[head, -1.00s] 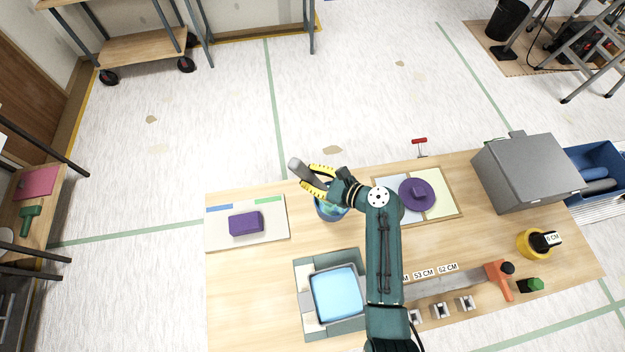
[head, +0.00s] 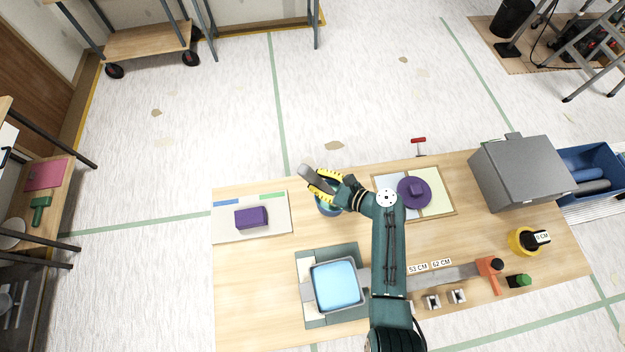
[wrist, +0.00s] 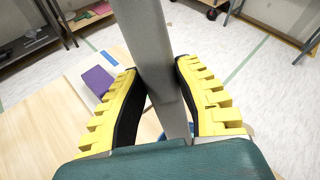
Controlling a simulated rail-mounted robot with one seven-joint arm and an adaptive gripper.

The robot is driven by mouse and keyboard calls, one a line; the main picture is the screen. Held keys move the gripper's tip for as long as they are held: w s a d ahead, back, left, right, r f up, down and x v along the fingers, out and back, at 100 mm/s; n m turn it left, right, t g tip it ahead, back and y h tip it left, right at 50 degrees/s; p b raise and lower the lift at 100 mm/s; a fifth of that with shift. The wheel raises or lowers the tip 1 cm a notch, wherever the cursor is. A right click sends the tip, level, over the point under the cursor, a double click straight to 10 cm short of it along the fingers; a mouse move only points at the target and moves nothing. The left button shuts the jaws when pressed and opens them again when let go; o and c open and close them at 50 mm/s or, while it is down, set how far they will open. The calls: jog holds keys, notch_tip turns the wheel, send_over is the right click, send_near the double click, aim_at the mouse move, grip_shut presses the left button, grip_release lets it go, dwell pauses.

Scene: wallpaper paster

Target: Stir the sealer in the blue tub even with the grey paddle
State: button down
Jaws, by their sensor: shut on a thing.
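My gripper (head: 323,184) has yellow toothed fingers. In the wrist view it (wrist: 160,95) is shut on the grey paddle (wrist: 153,50), whose shaft passes between the fingers. In the head view the top of the paddle (head: 305,172) sticks out up and left of the fingers, tilted.
A purple block (head: 251,217) lies on a white board at the left. A grey box (head: 520,174) stands at the far right.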

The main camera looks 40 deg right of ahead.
aim_at(301, 171)
jog(key=shift+w+a+r+p, duration=0.15)
jog(key=shift+w+p, duration=0.15)
jog(key=shift+p, duration=0.15)
jog(key=shift+w+a, duration=0.15)
jog(key=shift+a, duration=0.25)
jog(key=r+p, duration=0.2)
jog(key=a+r+p, duration=0.1)
jog(key=shift+w+p, duration=0.25)
jog(key=shift+p, duration=0.15)
jog(key=shift+w+a+r+p, duration=0.1)
jog(key=shift+a+r+p, duration=0.15)
jog(key=shift+r+p, duration=0.3)
jog(key=shift+w+a+r+p, duration=0.1)
jog(key=shift+a+r+p, duration=0.25)
jog(key=shift+r, duration=0.3)
jog(key=shift+w+a+r, duration=0.15)
jog(key=shift+a+r, duration=0.05)
jog(key=shift+r, duration=0.45)
jog(key=shift+w+a+r, duration=0.1)
jog(key=shift+a+r, duration=0.1)
jog(key=shift+r, duration=0.35)
